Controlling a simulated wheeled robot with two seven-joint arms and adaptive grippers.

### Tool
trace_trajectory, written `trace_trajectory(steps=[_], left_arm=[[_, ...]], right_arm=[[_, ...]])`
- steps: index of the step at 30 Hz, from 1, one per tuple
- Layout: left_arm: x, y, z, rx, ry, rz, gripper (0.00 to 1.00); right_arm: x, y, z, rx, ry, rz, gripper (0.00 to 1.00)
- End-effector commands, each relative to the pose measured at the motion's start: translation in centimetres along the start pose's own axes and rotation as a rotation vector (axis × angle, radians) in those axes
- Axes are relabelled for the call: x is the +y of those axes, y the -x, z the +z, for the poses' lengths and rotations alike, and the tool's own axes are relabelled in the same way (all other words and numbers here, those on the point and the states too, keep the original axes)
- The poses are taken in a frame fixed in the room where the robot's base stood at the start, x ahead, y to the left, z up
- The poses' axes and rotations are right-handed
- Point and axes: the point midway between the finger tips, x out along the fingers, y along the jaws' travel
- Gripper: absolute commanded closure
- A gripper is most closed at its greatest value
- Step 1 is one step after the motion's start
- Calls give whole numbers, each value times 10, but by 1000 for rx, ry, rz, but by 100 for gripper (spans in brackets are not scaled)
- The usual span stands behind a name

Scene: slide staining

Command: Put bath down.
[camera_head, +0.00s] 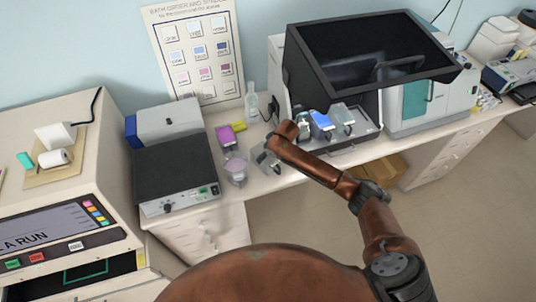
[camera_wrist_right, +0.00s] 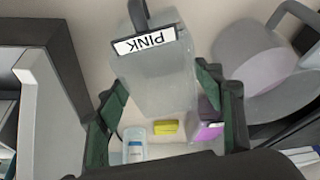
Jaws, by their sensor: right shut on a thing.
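My right gripper (camera_head: 272,152) is over the bench between the stainer and the pink baths. In the right wrist view its green fingers (camera_wrist_right: 165,105) are shut on a clear grey bath (camera_wrist_right: 155,80) with a label reading PINK, upside down in that view. In the head view a small grey part of this bath (camera_head: 264,161) shows beside the gripper; I cannot tell whether its base touches the bench. A pale pink bath (camera_head: 236,170) stands just left of it and also shows in the wrist view (camera_wrist_right: 255,80). My left gripper is not in view.
A magenta bath (camera_head: 225,135) and a yellow block (camera_head: 238,126) are behind on the bench. A bottle (camera_head: 251,102) stands near the wall. Blue (camera_head: 321,122) and grey (camera_head: 342,116) baths stand in the open stainer (camera_head: 300,80). A black-topped hotplate unit (camera_head: 175,165) is left.

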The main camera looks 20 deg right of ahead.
Motion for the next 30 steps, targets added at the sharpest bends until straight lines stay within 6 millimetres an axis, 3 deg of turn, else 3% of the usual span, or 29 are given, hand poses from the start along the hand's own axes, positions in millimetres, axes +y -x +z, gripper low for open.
trace_trajectory(steps=[10, 11, 12, 18, 30], left_arm=[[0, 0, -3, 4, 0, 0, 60], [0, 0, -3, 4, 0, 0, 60], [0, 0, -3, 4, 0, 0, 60], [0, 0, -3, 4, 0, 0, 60], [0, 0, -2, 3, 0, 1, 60]], right_arm=[[0, -2, 0, 3, 1, 0, 97], [0, -3, 0, 2, 1, 0, 38], [0, -3, 0, 2, 1, 0, 35], [0, -2, 0, 2, 1, 0, 21], [1, 5, -1, 3, 1, 2, 21]])
